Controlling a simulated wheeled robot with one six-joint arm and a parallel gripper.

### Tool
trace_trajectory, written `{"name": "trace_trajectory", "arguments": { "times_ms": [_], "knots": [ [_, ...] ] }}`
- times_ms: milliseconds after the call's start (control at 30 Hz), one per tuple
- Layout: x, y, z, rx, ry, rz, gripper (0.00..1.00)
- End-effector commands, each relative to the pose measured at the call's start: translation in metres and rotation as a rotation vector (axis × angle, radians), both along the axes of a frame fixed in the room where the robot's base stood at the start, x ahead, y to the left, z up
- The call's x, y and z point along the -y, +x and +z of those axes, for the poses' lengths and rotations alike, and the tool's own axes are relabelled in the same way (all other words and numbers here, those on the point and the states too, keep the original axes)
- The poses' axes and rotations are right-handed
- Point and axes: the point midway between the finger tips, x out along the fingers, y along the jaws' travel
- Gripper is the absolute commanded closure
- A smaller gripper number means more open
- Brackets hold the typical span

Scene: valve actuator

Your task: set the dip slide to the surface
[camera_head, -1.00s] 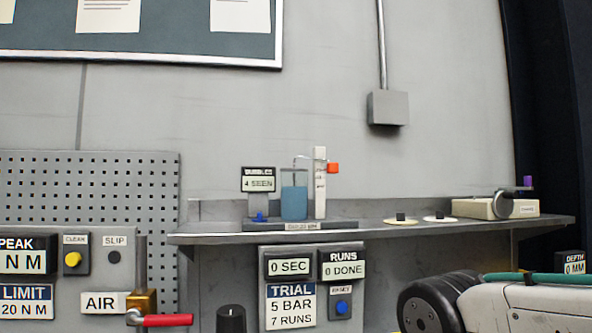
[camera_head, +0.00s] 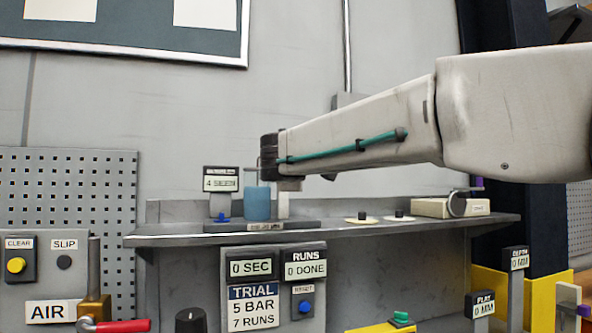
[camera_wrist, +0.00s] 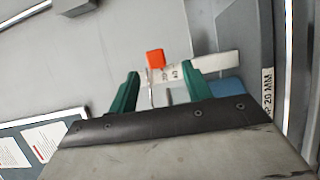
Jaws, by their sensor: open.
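The dip slide's orange block (camera_wrist: 155,58) sits beside a white scale post (camera_wrist: 210,66) in the wrist view. A blue-filled beaker (camera_wrist: 228,87) shows behind the right finger; in the head view it stands on the shelf (camera_head: 257,203). My gripper (camera_wrist: 160,72) is open, its two green fingers pointing toward the orange block. The block appears just beyond the fingertips, between their lines; I cannot tell whether anything touches. In the head view my arm hides the orange block and most of the post; only the post's lower part (camera_head: 283,207) shows.
A small display reading "4 SEEN" (camera_head: 221,183) stands left of the beaker, with a blue button (camera_head: 222,217) below. Two pale discs with black knobs (camera_head: 362,218) and a beige box (camera_head: 440,208) lie farther right on the shelf (camera_head: 170,238). The wall stands close behind.

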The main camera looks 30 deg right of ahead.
Motion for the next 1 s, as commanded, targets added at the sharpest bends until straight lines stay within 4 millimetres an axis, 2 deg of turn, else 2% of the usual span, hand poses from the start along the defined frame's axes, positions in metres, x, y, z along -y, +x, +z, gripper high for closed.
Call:
{"name": "trace_trajectory", "arguments": {
  "times_ms": [167, 500, 667, 933, 967, 1000],
  "knots": [
    [0.005, 0.016, 0.006, 0.004, -0.03, 0.011, 0.51],
    [0.035, 0.059, 0.005, 0.004, -0.028, 0.009, 0.51],
    [0.041, 0.068, 0.006, 0.005, -0.027, 0.01, 0.51],
    [0.042, 0.069, 0.006, 0.005, -0.027, 0.01, 0.51],
    [0.041, 0.069, 0.006, 0.005, -0.027, 0.01, 0.56],
    [0.041, 0.069, 0.006, 0.005, -0.027, 0.01, 0.68]
  ]
}}
